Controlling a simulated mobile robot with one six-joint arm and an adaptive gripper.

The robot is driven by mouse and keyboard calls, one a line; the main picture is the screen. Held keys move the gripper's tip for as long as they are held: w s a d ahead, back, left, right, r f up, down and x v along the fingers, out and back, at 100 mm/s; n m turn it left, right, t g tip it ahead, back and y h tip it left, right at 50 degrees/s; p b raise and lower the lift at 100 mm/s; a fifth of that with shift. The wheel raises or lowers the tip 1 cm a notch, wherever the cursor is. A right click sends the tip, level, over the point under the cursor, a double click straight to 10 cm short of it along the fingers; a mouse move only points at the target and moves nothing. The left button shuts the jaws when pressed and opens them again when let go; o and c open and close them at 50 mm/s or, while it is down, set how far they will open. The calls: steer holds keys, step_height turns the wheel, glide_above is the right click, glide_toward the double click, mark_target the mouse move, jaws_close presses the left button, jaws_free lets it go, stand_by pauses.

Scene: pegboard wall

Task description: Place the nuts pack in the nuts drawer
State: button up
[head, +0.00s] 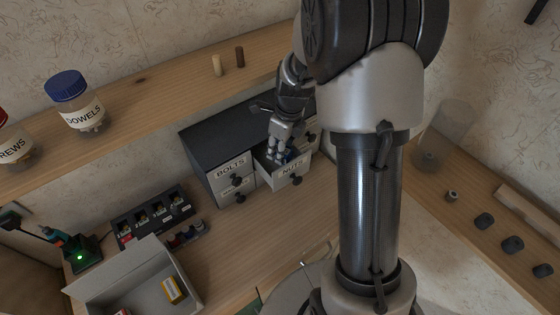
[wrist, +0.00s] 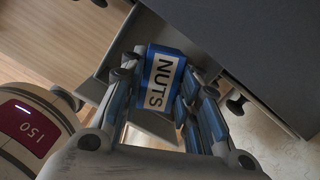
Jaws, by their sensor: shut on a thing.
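The nuts pack (wrist: 162,82) is a blue box with a white NUTS label, seen in the wrist view between my fingers. My gripper (wrist: 163,92) is shut on it. In the head view my gripper (head: 281,150) points down into the open nuts drawer (head: 292,172), whose front is labelled NUTS. A little of the blue pack shows at the fingertips, inside the drawer's outline. The drawer's rim also shows in the wrist view (wrist: 150,127), below the pack. Whether the pack touches the drawer floor cannot be told.
The dark-topped cabinet (head: 228,134) has a BOLTS drawer (head: 231,170) left of the open one. A grey bin (head: 145,283) with small boxes and a black charger rack (head: 152,215) stand at left. A shelf above holds a DOWELS jar (head: 75,100). The bench front is clear.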

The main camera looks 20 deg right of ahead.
steer(key=shift+f+b, duration=2)
steer(key=shift+f, duration=0.2)
steer(key=shift+f, duration=0.15)
steer(key=o, duration=1.1)
